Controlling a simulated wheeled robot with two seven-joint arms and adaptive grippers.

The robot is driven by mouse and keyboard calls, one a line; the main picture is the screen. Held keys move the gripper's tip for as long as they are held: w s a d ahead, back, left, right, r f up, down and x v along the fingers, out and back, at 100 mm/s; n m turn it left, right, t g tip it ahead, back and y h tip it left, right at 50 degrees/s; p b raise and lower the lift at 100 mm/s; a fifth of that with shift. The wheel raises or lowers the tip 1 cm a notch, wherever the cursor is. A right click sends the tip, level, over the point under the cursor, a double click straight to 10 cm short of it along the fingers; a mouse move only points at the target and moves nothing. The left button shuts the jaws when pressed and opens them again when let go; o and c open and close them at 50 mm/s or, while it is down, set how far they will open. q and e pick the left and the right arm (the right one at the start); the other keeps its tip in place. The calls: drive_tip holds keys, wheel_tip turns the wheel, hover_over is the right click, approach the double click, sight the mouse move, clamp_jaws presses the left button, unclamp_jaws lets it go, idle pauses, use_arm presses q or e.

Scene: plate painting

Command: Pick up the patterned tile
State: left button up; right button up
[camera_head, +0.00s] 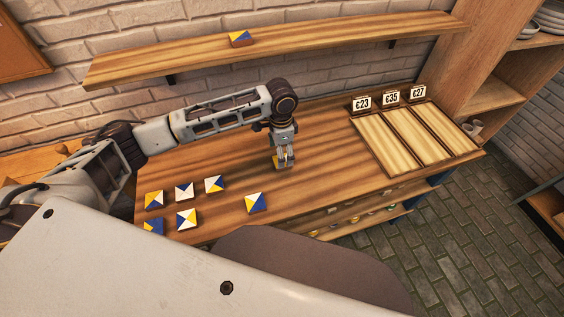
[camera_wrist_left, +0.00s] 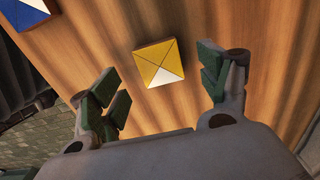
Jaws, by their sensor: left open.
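A patterned tile (camera_wrist_left: 158,62), mostly yellow with one white triangle, lies flat on the wooden table between and just beyond my left gripper's fingertips in the left wrist view. My left gripper (camera_wrist_left: 160,88) is open and empty, its green-padded fingers on either side of the tile. In the head view the left gripper (camera_head: 284,163) points down over the middle of the table, and a bit of the yellow tile (camera_head: 276,161) shows beside its fingers. The rest of that tile is hidden there. My right gripper is not in view.
A tray with three wooden compartments (camera_head: 388,146) stands at the right, with price signs (camera_head: 390,97) behind it. A wall shelf (camera_head: 330,42) holds one patterned tile (camera_head: 241,39). The table is clear between my left gripper and the tray.

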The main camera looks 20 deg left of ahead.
use_arm(q)
drive_tip(key=shift+d+f, duration=0.15)
drive_tip(key=shift+f, duration=1.85)
drive_tip(key=c, duration=1.2)
drive_tip(key=shift+o, duration=0.2)
drive_tip(key=shift+r, duration=0.15)
wheel_tip(320, 180, up, 10)
